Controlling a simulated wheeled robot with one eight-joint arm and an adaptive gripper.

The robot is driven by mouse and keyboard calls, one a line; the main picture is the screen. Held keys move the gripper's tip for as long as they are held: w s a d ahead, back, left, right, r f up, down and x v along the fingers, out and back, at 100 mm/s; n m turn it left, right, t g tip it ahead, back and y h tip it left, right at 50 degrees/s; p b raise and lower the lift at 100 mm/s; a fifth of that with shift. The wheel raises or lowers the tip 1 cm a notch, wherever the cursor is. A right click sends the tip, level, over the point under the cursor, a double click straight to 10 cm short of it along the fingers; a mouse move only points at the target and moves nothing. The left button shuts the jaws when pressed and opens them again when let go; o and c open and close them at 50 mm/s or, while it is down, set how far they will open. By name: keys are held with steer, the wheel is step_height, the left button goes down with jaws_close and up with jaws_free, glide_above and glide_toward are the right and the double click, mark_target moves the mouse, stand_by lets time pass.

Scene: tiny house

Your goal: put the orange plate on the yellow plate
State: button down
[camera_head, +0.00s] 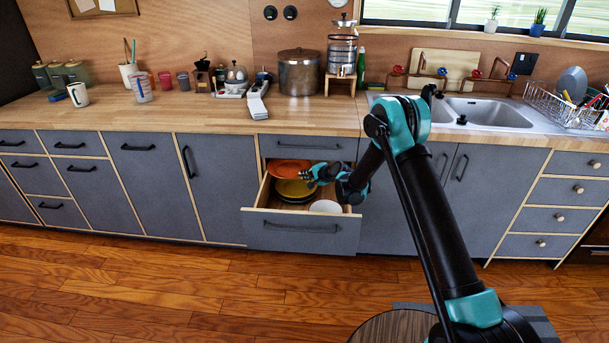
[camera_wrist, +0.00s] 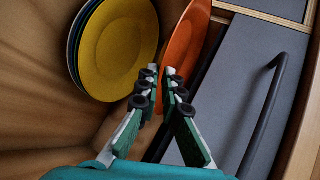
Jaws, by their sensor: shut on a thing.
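The orange plate (camera_head: 287,168) is at the back of the open drawer in the head view. In the wrist view the orange plate (camera_wrist: 184,45) looks narrow and tilted relative to the yellow plate. My gripper (camera_wrist: 160,76) is shut on its near rim, one finger on each side; it also shows in the head view (camera_head: 308,178). The yellow plate (camera_wrist: 116,45) lies on top of a stack of darker plates, beside the orange plate and apart from my fingers. The yellow plate (camera_head: 297,190) is partly hidden in the head view.
The open drawer (camera_head: 300,233) has wooden side walls close around the plates. A white dish (camera_head: 325,206) sits at its front right. A grey front with a dark handle (camera_wrist: 265,115) is right of my gripper in the wrist view. The wooden counter (camera_head: 215,118) is above.

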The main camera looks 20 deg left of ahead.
steer(key=shift+f, duration=0.15)
steer(key=c, duration=1.7)
jaws_free()
